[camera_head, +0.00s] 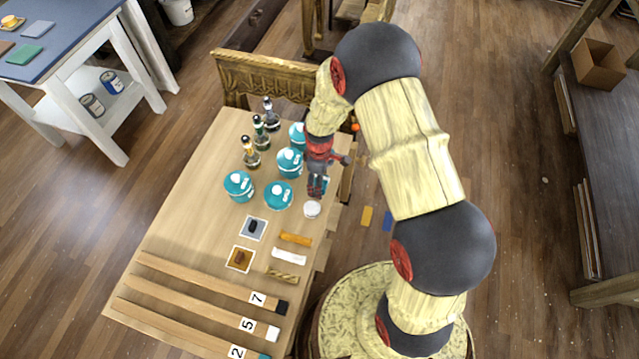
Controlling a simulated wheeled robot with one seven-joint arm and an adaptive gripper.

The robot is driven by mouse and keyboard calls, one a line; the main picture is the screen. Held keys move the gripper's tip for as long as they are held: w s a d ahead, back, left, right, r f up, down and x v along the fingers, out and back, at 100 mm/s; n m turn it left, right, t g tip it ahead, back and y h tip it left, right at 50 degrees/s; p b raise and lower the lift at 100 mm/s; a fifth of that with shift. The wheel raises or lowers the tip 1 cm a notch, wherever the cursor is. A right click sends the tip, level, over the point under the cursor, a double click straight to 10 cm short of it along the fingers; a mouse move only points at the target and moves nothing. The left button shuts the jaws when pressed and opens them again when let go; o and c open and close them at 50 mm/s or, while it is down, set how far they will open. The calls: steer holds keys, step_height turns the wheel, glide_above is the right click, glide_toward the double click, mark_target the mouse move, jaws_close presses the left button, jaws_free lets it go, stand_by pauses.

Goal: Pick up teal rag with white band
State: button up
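My gripper (317,188) points down over the right edge of the light wooden console top (185,215), just above a small white round item (312,209). A small teal patch (326,184) shows right beside its fingers, mostly hidden by them. It may be the teal rag with white band, but I cannot make out a band or tell whether the fingers touch it. The fingers are too small and dark to tell open from shut. No other clear teal rag shows; teal round jars with white marks (239,186) (278,195) stand left of my gripper.
More teal jars (290,162) and several dark bottles (251,154) stand behind. Two picture tiles (253,228), small orange, white and gold pieces (295,239) and numbered wooden strips (200,290) lie in front. A carved gilt rail (262,77) edges the back.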

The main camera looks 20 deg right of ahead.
steer(key=c, duration=0.6)
steer(key=shift+c, duration=0.7)
steer(key=shift+r+p, duration=0.3)
steer(key=shift+r, duration=0.25)
step_height(320, 180, up, 2)
steer(key=shift+r+p, duration=0.25)
steer(key=shift+p, duration=0.45)
steer(key=s+d+r+p, duration=0.1)
steer(key=s+r+p, duration=0.1)
steer(key=s+r, duration=0.2)
steer(key=s+d+r+p, duration=0.2)
steer(key=s+r, duration=0.3)
steer(key=s, duration=0.4)
steer(key=shift+s+r+p, duration=0.2)
steer(key=shift+s+p, duration=0.1)
steer(key=shift+s, duration=0.1)
